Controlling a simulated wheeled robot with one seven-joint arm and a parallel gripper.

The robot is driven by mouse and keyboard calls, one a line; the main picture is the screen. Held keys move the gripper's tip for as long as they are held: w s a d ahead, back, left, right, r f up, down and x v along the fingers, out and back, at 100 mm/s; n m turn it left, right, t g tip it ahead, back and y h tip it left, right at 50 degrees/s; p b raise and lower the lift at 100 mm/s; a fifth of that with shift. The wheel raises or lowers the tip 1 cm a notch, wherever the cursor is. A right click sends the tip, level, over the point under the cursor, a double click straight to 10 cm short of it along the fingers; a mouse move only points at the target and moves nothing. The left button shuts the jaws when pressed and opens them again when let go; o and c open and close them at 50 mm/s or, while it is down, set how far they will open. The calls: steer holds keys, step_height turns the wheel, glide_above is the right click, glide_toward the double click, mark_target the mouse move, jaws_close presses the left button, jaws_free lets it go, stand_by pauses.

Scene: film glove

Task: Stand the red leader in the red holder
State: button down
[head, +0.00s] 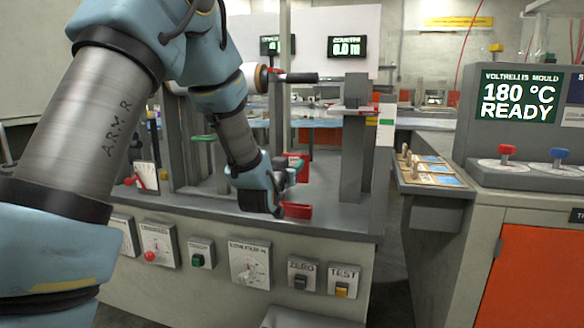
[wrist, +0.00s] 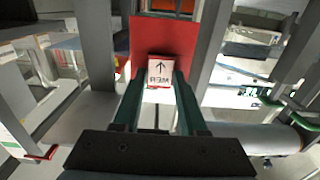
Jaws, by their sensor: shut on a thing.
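A red piece by the fingers in the head view is partly hidden. The red holder (head: 297,211) stands on the bench near its front edge, just below and right of the gripper. A broad red surface lies beyond the label in the wrist view; I cannot tell which part it is.
A grey upright post (head: 354,140) stands right of the gripper on the bench. A black-handled roller (head: 296,78) is above. Knobs and buttons line the front panel (head: 215,255). A control desk (head: 525,180) reading 180 °C READY stands at the right, across a gap.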

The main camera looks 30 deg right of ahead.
steer(key=shift+f+b, duration=2.5)
steer(key=shift+f, duration=0.45)
steer(key=shift+b, duration=0.7)
steer(key=shift+f+b, duration=1.95)
steer(key=shift+f, duration=0.1)
steer(key=shift+c, duration=1.9)
jaws_free()
steer(key=shift+a, duration=0.1)
steer(key=v, duration=1)
steer(key=shift+s+a, duration=0.2)
steer(key=shift+s, duration=0.15)
